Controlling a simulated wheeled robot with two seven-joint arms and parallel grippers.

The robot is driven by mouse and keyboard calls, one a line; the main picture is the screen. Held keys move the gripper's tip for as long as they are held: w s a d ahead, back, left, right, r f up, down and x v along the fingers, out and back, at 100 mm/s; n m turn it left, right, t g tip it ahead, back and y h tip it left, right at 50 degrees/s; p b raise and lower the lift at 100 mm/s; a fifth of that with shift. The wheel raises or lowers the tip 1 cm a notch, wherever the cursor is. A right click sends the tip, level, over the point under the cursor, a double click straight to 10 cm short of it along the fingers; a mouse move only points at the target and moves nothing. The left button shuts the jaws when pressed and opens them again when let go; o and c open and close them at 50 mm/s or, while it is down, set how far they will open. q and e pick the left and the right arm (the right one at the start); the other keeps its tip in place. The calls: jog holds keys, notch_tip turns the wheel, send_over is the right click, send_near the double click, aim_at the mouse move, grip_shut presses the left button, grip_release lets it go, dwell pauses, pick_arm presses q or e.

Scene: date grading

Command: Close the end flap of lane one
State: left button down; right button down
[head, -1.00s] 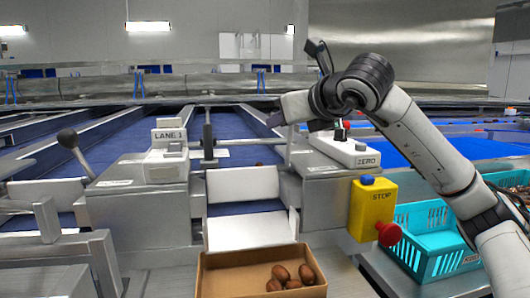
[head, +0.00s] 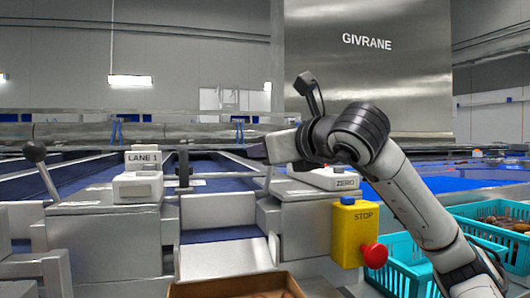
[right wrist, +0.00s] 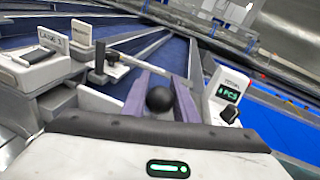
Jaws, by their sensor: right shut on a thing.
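The lane one end, marked by a "LANE 1" sign (head: 143,157), is left of centre in the head view. A pale upright plate (head: 218,212), which looks like its end flap, stands across the lane end; a strip of blue shows below it. A sloping pale chute plate (head: 228,259) lies under that. My right gripper (head: 258,151) is above the lane's right side. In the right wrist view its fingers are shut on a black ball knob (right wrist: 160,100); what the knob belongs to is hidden. My left gripper is out of view.
A cardboard box (head: 235,286) sits below the chute. Right of the lane are the "ZERO" box (head: 329,178) and a yellow stop box (head: 354,232) with a red button. Teal crates (head: 393,262) stand at right. A black-knobbed lever (head: 40,165) rises at left.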

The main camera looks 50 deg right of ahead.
jog(key=shift+r, duration=0.2)
jog(key=c, duration=1.4)
grip_release()
jog(key=shift+s+a, duration=0.15)
jog(key=shift+c, duration=0.2)
jog(key=v, duration=1)
jog(key=shift+p, duration=0.4)
jog(key=shift+s, duration=0.1)
